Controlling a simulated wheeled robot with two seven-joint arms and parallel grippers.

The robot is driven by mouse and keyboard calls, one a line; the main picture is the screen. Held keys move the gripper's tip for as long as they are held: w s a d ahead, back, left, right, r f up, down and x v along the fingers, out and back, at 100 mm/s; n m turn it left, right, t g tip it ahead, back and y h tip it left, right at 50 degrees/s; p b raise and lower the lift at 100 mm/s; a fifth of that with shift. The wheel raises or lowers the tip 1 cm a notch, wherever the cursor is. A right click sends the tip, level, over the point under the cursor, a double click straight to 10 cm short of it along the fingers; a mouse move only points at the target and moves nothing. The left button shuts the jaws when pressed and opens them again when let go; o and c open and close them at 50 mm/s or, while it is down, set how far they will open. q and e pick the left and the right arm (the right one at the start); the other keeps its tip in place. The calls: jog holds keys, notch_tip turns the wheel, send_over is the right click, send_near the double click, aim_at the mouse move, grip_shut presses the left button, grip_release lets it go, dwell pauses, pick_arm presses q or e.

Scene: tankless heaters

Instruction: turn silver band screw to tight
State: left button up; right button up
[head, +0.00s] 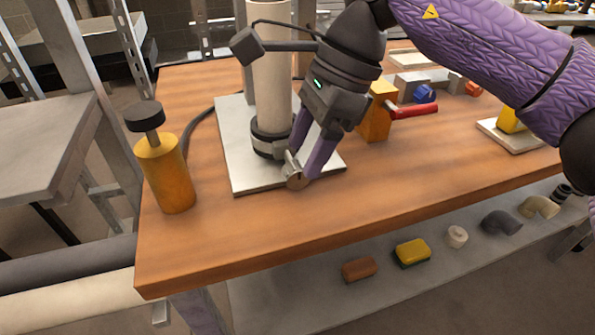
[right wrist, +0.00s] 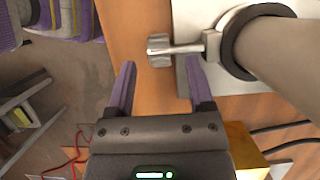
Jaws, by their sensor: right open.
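The silver screw (head: 296,178) sticks out from a clamp band (head: 268,145) around the foot of an upright cream pipe (head: 271,80). The right wrist view shows the screw's flat head (right wrist: 159,50), its shank and the silver lug (right wrist: 212,43) beside the dark ring on the pipe. My right gripper (head: 306,160) is open and low beside the pipe. In the right wrist view the screw head lies just beyond the fingertips (right wrist: 160,65), roughly in line with the gap between them. I cannot tell whether a finger touches it. My left gripper is not in view.
The pipe stands on a pale plate (head: 245,165) on the wooden table (head: 400,175). A yellow bottle with a black cap (head: 165,172) stands left. A yellow block (head: 376,112) with a red handle (head: 413,110) is right. The table front is clear. Loose items lie on a lower shelf (head: 300,290).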

aim_at(299, 165)
jog(key=b+x, duration=0.1)
jog(key=x, duration=0.2)
jog(key=shift+f, duration=0.15)
grip_shut()
